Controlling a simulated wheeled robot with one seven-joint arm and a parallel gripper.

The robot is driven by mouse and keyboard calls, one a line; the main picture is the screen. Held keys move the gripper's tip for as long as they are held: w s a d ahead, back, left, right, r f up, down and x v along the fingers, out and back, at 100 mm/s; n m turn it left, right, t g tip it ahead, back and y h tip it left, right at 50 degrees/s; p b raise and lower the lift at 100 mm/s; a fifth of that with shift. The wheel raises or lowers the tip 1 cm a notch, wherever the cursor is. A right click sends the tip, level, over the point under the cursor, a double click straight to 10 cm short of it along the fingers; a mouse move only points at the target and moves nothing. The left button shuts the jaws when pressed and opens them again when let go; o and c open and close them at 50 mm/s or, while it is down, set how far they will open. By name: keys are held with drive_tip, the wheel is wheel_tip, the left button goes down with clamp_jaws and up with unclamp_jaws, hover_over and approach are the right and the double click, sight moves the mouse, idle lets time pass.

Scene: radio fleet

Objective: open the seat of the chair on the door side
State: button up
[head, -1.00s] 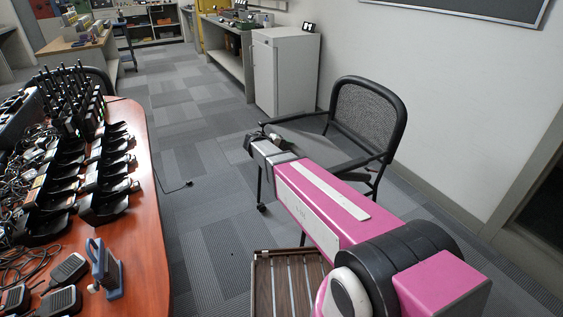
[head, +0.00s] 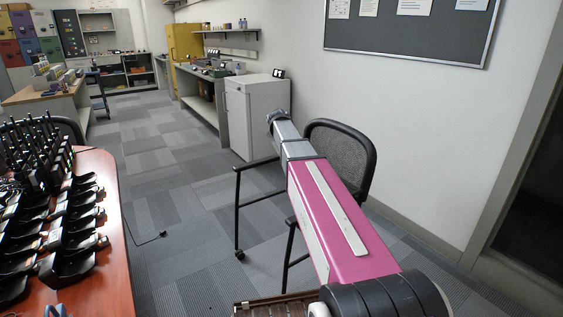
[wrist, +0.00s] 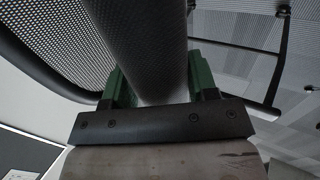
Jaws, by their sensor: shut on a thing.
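The chair (head: 345,160) has a black mesh back, black armrests and thin black legs. It stands by the right wall, on the side of the doorway. My pink and grey arm crosses in front of it and hides most of its seat in the head view. In the wrist view my gripper (wrist: 158,88) has green fingers, shut on the edge of a dark padded panel (wrist: 140,40), which looks like the chair seat. The mesh back (wrist: 45,40) is close beside it at upper left. The seat's exact tilt is hard to tell.
A red-brown table (head: 105,240) with radios and chargers stands at left. A white cabinet (head: 255,115) stands behind the chair. A dark doorway (head: 530,215) is at right. A brown slatted item (head: 270,306) lies low in front. The carpet (head: 180,220) between table and chair is mostly clear; a cable lies on it.

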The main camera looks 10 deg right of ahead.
drive_tip(key=shift+o, duration=0.3)
drive_tip(key=w+d+r+y, duration=0.1)
drive_tip(key=w+d+r, duration=0.2)
drive_tip(key=d, duration=0.5)
drive_tip(key=shift+w+d+r+g+y, duration=0.3)
drive_tip(key=shift+w+r, duration=0.05)
drive_tip(key=shift+o, duration=0.2)
drive_tip(key=shift+w+d+r, duration=0.1)
drive_tip(key=shift+w+d, duration=0.1)
drive_tip(key=shift+d, duration=0.4)
drive_tip(key=o, duration=1.2)
drive_tip(key=v, duration=1)
drive_tip(key=shift+a+r, duration=0.15)
drive_tip(key=shift+r, duration=0.15)
